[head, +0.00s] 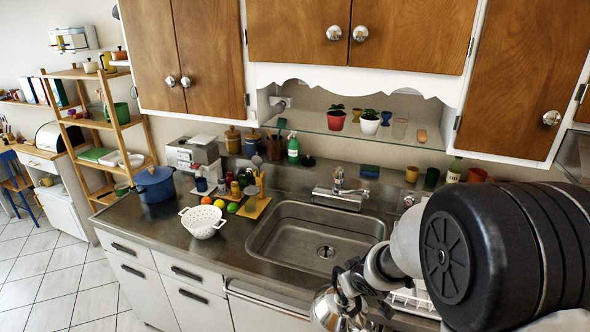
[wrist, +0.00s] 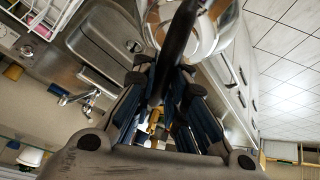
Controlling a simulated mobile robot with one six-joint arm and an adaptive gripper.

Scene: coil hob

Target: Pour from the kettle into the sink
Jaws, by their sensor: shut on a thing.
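The shiny metal kettle (head: 328,311) is at the bottom of the head view, in front of the counter's front edge and below the sink in the picture; its lower part is cut off. My gripper (head: 352,281) is shut on the kettle's handle. In the wrist view my gripper (wrist: 168,80) closes around the dark handle (wrist: 180,42), with the round metal body of the kettle (wrist: 228,28) beyond it. The steel sink (head: 262,256) is empty, with a drain in its floor. It also shows in the wrist view (wrist: 88,45). The kettle's spout is hard to make out.
A tap (head: 340,189) stands behind the sink. A white rack (head: 413,300) is at the right, partly behind my arm. A glass shelf (head: 350,128) hangs above.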

